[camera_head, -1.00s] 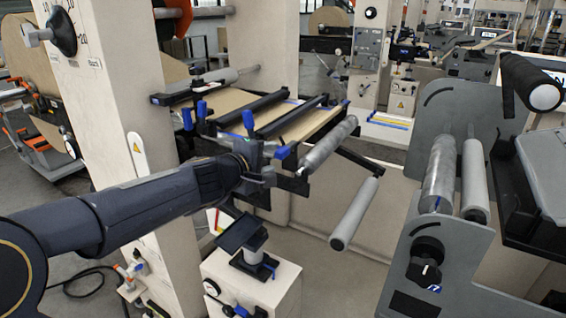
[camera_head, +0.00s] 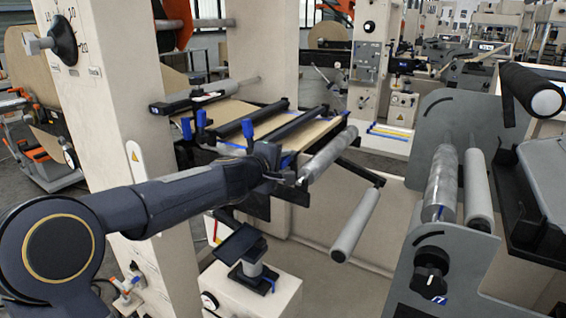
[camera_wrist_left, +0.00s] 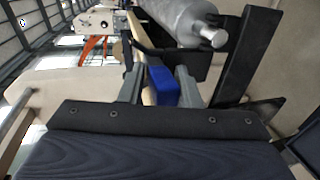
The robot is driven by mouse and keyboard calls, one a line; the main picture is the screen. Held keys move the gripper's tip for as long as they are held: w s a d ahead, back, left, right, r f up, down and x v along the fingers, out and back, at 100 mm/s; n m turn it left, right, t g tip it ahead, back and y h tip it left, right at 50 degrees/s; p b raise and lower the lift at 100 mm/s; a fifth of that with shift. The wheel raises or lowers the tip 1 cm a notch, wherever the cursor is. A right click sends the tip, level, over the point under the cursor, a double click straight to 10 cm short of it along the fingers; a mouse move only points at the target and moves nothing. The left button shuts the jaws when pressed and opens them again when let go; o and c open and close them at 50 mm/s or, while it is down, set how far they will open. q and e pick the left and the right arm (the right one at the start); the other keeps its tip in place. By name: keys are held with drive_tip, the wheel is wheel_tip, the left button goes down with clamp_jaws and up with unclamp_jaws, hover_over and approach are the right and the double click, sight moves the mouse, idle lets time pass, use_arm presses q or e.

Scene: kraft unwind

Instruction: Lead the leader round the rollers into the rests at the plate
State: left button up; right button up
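The brown kraft leader (camera_head: 312,132) lies over the unwind table under two dark bars, and its blue end tab (camera_wrist_left: 162,86) shows in the left wrist view. My left gripper (camera_head: 287,180) is at the table's front edge, by the near end of the grey upper roller (camera_head: 328,155). In the left wrist view its fingers (camera_wrist_left: 160,84) stand apart, one on each side of the blue tab; whether they touch it is unclear. A lower roller (camera_head: 356,222) hangs below. Two more rollers (camera_head: 441,185) (camera_head: 477,190) stand at right. The rests cannot be made out. My right gripper is out of view.
Blue-handled clamps (camera_head: 201,118) stand at the table's left. A grey side plate with a black knob (camera_head: 431,272) is at front right. A pale cabinet (camera_head: 250,295) with a dark small stand is below my left arm. Open space lies between the lower roller and right frame.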

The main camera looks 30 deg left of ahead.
use_arm(q)
drive_tip(key=shift+f, duration=0.1)
clamp_jaws()
wheel_tip(320, 180, up, 5)
drive_tip(key=p, duration=0.5)
drive_tip(key=shift+f, duration=0.2)
drive_tip(key=shift+b, duration=0.6)
drive_tip(key=shift+a+t+b, duration=0.1)
drive_tip(key=shift+t+b, duration=0.4)
drive_tip(key=shift+b, duration=1.85)
